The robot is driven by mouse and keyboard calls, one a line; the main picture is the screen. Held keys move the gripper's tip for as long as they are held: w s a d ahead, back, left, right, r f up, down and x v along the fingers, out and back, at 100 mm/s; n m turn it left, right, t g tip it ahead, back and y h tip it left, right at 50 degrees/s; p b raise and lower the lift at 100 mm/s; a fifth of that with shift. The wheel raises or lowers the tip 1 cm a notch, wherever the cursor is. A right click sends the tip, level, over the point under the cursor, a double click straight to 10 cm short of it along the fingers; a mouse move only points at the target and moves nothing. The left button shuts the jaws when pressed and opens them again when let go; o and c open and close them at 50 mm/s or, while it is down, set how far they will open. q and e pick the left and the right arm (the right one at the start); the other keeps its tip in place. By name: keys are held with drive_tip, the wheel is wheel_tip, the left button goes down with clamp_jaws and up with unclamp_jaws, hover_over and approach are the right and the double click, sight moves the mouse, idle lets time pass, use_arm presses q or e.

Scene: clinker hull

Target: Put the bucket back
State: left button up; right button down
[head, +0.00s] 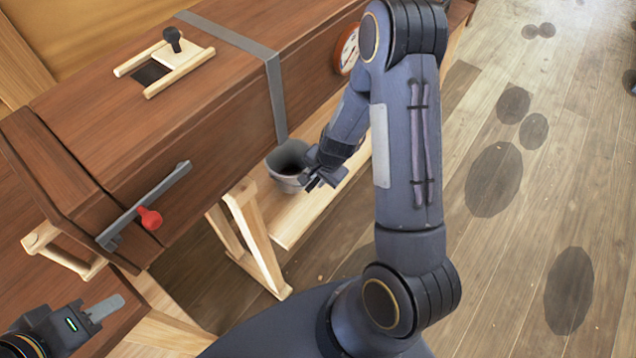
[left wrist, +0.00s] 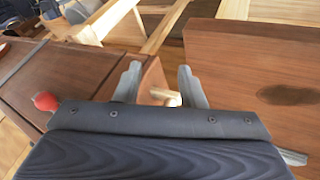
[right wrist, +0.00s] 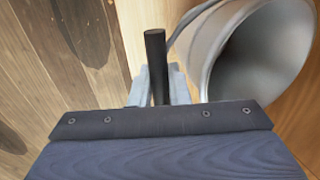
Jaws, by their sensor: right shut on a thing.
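The grey bucket (head: 284,179) is upright beside the hull, over the pale lower board of the wooden stand; I cannot tell whether it touches the board. My right gripper (head: 318,180) is at the bucket's right side. In the right wrist view, the right gripper (right wrist: 155,88) is shut on a dark rod (right wrist: 155,55), which looks like the bucket's grip, with the bucket's open mouth (right wrist: 262,55) to the right. My left gripper (head: 104,308) is low at the left, far from the bucket. In the left wrist view, its fingers (left wrist: 160,88) are apart and empty.
The brown plank hull (head: 215,110) fills the left, with a grey strap (head: 277,95) and a red-knobbed bar (head: 150,218). A round dial (head: 346,48) is on its side. A wooden trestle (head: 250,235) stands below.

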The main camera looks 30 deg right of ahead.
wheel_tip(320, 180, down, 2)
drive_tip(key=shift+f, duration=0.2)
drive_tip(key=c, duration=1.4)
unclamp_jaws()
